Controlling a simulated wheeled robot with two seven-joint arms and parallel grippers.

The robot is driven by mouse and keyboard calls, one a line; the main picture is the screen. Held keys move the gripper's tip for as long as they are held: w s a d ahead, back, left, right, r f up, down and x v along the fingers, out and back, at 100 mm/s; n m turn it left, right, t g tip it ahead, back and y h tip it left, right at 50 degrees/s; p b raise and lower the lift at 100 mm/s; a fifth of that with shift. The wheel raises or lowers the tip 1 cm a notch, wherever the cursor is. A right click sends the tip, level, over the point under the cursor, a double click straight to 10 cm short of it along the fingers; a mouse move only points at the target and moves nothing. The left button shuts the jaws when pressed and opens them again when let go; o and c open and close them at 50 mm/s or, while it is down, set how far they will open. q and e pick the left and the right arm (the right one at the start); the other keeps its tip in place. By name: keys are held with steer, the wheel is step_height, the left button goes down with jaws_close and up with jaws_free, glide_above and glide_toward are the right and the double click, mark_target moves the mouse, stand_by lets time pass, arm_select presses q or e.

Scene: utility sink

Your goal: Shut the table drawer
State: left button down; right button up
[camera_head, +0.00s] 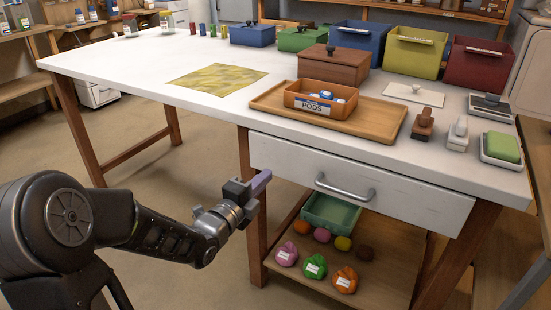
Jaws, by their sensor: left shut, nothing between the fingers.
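The white table drawer (285,160) sits under the right part of the white table top (135,70). Its front carries a curved metal handle (344,190). The drawer's inside is not visible, and I cannot tell how far its front stands out from the table. My left gripper (262,181) is shut and empty. In the picture it is just left of the drawer front, in front of a wooden table leg, and I see no contact with the drawer. My right gripper is not in view.
A wooden tray (394,124) with a "PODS" box (291,101) stands on the table above the drawer. The lower shelf (385,265) holds a green bin (332,212) and several coloured balls and bags. Open floor lies left of the drawer.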

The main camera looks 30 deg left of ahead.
mark_target(282, 159)
arm_select(q)
steer(key=w, duration=0.6)
steer(key=shift+d, duration=0.25)
steer(key=w+b, duration=0.1)
steer(key=w, duration=0.1)
steer(key=w+b, duration=0.1)
steer(key=w, duration=0.1)
steer(key=shift+d+f+b, duration=0.15)
steer(key=shift+f+b, duration=0.15)
steer(key=shift+b, duration=0.05)
steer(key=shift+r, duration=0.5)
steer(key=shift+w, duration=0.1)
